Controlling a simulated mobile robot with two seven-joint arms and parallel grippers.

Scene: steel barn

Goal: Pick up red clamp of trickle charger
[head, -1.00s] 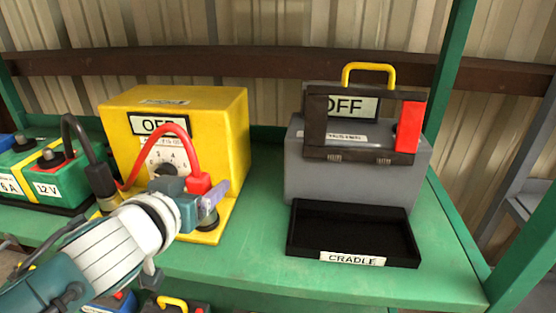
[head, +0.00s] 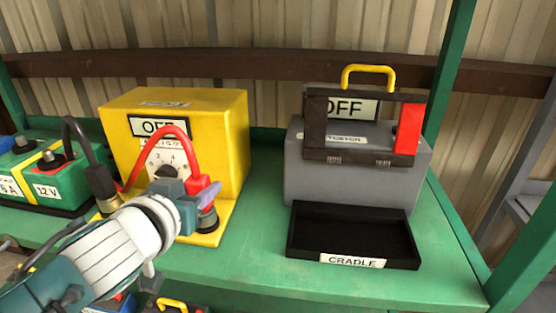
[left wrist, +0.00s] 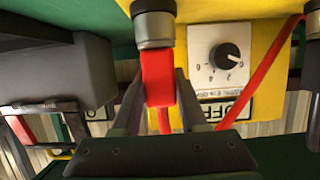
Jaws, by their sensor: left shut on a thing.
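The yellow trickle charger (head: 222,130) stands on the green shelf, with an OFF sign and a dial. Its red clamp (head: 205,190) stands at the charger's front right on a dark round post, with a red cable arching to the charger's face. My left gripper (head: 196,205) is at the red clamp, partly hiding it. In the left wrist view the red clamp (left wrist: 157,75) lies between the two fingers of my left gripper (left wrist: 157,100), which is shut on it. The clamp still meets the metal-ringed post (left wrist: 153,28). The black clamp (head: 101,182) stands at the charger's front left. My right gripper is out of view.
A green battery (head: 75,182) stands at the left. Green shelf (head: 262,200) is bare between charger and cradle.

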